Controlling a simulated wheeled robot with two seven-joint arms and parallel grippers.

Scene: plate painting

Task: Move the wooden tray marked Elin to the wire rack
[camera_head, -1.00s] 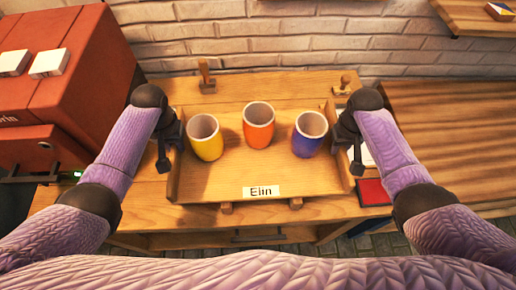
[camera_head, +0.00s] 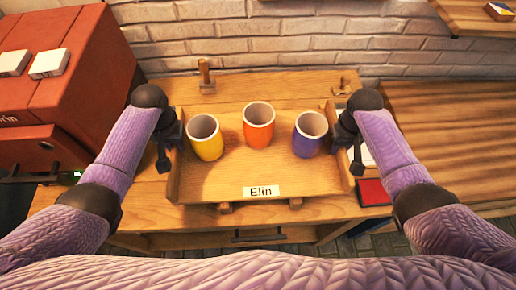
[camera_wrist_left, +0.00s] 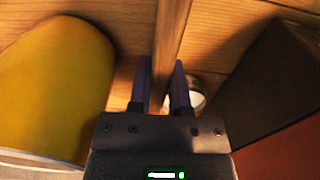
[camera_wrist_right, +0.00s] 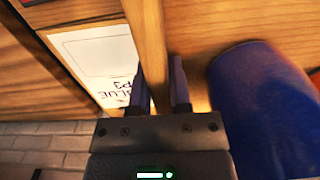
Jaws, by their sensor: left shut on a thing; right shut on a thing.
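The wooden tray marked Elin (camera_head: 232,175) is in the middle of the head view, at the workbench, its label facing me. It carries a yellow cup (camera_head: 206,143), an orange cup (camera_head: 258,130) and a blue cup (camera_head: 309,140), all upright. My left gripper (camera_head: 174,135) is shut on the tray's left wall; the left wrist view shows that wall (camera_wrist_left: 170,45) between the fingers. My right gripper (camera_head: 343,135) is shut on the right wall, also seen in the right wrist view (camera_wrist_right: 148,40). I cannot tell whether the tray touches the bench. I cannot make out a wire rack.
A red cabinet-like box (camera_head: 85,75) stands close on the left, beside my left arm. A wooden-handled tool (camera_head: 206,76) stands behind the tray. A red pad (camera_head: 372,191) lies near my right forearm. A brick wall (camera_head: 290,40) closes off the back; a slatted wooden surface (camera_head: 450,130) is at right.

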